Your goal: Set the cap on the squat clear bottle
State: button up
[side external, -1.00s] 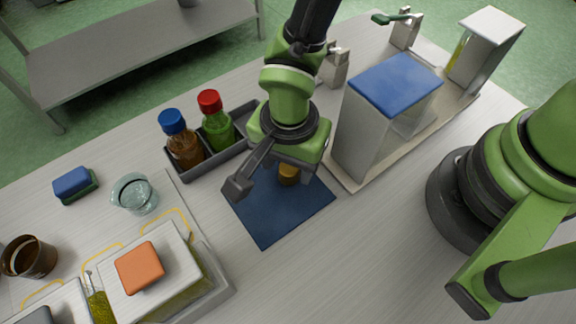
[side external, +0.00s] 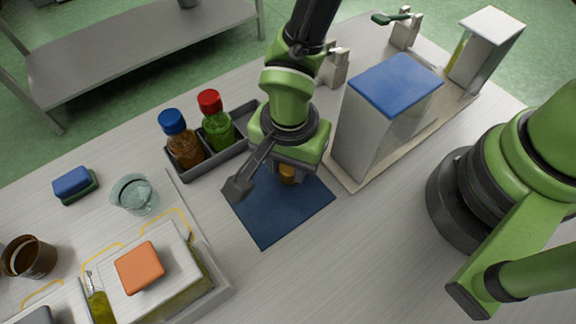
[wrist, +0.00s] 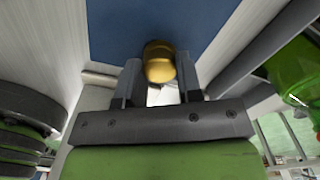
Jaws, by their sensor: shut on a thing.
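My gripper (wrist: 160,78) is shut on a small gold-amber rounded piece (wrist: 160,68), which looks like the cap. In the side view the cap (side external: 288,175) shows under my gripper, over the dark blue mat (side external: 275,223); whether it touches the mat I cannot tell. No squat clear bottle can be picked out with certainty. A short clear glass vessel (side external: 134,196), open at the top, stands left of the mat, well apart from my gripper. My gripper and wrist hide part of the mat's far side.
A dark caddy (side external: 222,159) holds a blue-capped brown bottle (side external: 183,145) and a red-capped green bottle (side external: 217,128) close behind my gripper. A blue-topped dispenser (side external: 365,130) stands right. Lidded bins (side external: 175,285) and a brown cup (side external: 30,258) are front left. The mat's front is clear.

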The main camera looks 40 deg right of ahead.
jog(key=shift+r, duration=3.25)
notch_tip(320, 180, up, 14)
jog(key=s+d+m, duration=0.3)
jog(key=d+m, duration=0.9)
jog(key=d, duration=1.3)
jog(key=shift+f, duration=4.3)
jog(key=shift+f, duration=0.45)
